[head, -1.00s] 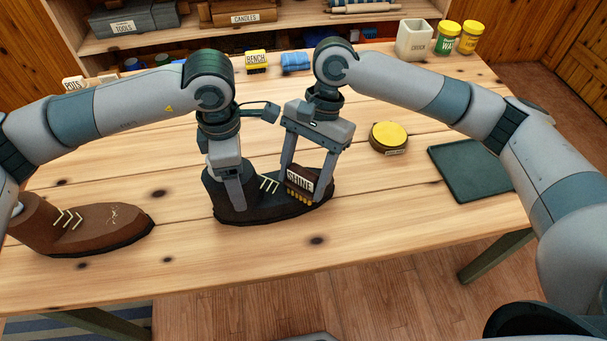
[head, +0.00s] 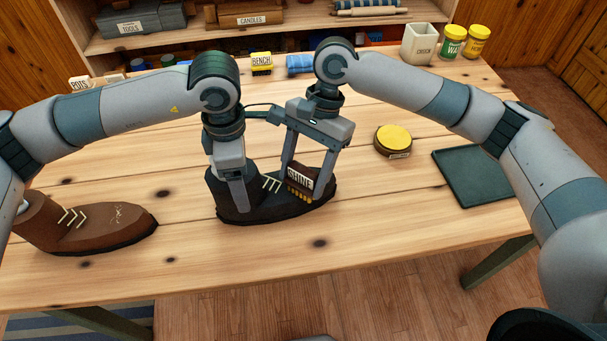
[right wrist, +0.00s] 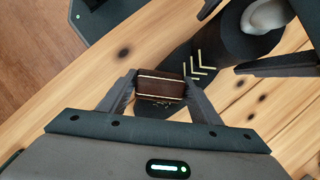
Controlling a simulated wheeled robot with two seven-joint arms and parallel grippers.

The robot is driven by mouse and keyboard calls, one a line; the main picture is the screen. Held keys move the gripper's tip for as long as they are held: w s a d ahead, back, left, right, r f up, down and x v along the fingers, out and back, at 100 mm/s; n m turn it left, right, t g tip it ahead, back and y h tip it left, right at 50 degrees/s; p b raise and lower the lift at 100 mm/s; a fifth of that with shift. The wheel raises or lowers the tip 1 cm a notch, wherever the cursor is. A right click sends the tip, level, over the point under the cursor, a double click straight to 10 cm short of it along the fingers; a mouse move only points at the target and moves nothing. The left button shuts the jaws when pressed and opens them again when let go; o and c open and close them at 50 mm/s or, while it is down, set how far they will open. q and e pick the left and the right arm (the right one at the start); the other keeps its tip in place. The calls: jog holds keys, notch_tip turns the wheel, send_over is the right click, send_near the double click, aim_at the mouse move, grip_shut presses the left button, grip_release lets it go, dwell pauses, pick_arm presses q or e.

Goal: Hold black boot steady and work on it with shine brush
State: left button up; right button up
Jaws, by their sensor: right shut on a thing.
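The black boot (head: 262,208) stands upright on the table, its toe pointing right, with pale laces across its front. My left gripper (head: 238,200) is down at the boot's shaft, one finger against its near side; the other finger is mostly hidden, so its grip cannot be judged. My right gripper (head: 306,182) is shut on the shine brush (head: 300,177), a dark block with a SHINE label and yellowish bristles. The brush is low over the toe, right of the laces, and seems to touch it. In the right wrist view the brush (right wrist: 160,86) sits between both fingers.
A brown boot (head: 110,225) with pale scuffs stands at the left. A round yellow-topped tin (head: 393,140) and a dark green mat (head: 475,175) lie at the right. A bench brush (head: 262,63), blue cloth (head: 300,64), crock (head: 418,45) and two jars line the back. The front table strip is clear.

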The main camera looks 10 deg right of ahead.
jog(key=shift+w, duration=0.1)
jog(key=shift+w+f, duration=0.1)
jog(key=shift+w, duration=0.4)
jog(key=shift+w, duration=0.15)
jog(key=shift+w, duration=0.6)
jog(key=shift+s, duration=0.15)
jog(key=shift+s, duration=0.55)
